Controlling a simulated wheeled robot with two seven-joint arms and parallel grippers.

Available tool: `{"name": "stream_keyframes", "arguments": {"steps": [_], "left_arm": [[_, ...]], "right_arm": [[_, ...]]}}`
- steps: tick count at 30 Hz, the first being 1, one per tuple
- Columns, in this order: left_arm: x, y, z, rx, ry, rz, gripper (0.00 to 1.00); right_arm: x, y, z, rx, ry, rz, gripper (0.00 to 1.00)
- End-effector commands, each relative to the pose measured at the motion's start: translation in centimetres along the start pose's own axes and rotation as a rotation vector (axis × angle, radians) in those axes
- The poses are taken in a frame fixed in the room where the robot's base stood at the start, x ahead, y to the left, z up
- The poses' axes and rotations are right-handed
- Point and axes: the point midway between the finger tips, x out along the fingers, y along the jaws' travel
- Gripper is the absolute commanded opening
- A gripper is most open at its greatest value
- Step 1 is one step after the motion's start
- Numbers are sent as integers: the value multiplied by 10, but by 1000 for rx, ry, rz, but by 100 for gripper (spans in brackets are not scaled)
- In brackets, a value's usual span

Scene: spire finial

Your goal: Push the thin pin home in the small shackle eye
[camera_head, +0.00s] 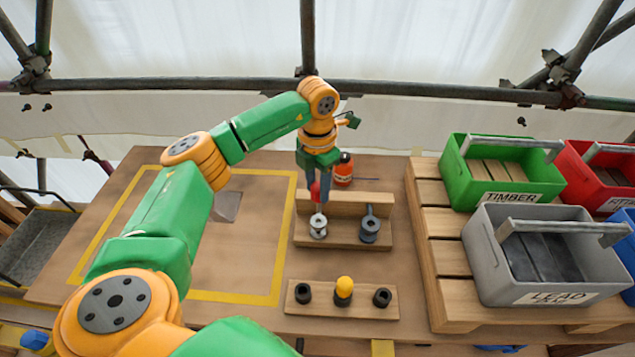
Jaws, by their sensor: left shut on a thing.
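My left gripper (320,190) points down over the wooden stand (343,241) at the middle of the bench. It is shut on a small red-headed thing (315,190), which I take to be the thin pin; its shank is mostly hidden. Directly below is a silver round fitting (318,227) on the stand. Beside it to the right stands a dark grey fitting (369,226) with an upright stem. I cannot tell which holds the small shackle eye, or whether the pin's tip is in an eye. My right gripper is not in view.
A front wooden rack (325,309) holds two black sockets and a yellow-headed piece (344,286). A red bottle (344,170) stands behind the stand. Grey (480,262), green (457,180) and red crates sit on the right pallet. The yellow-taped area (245,250) is mostly clear.

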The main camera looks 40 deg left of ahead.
Motion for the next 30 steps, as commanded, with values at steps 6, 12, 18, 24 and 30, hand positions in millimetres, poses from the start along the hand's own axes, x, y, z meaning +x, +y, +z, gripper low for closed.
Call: {"name": "stream_keyframes", "arguments": {"steps": [6,12,18,24,30], "left_arm": [[25,0,0,0,1,0,0],[24,0,0,0,0,0,0],[24,0,0,0,0,0,0],[23,0,0,0,0,0,0],[24,0,0,0,0,0,0]], "right_arm": [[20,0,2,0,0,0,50],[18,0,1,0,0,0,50],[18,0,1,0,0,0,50],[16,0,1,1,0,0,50],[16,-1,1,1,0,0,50]]}}
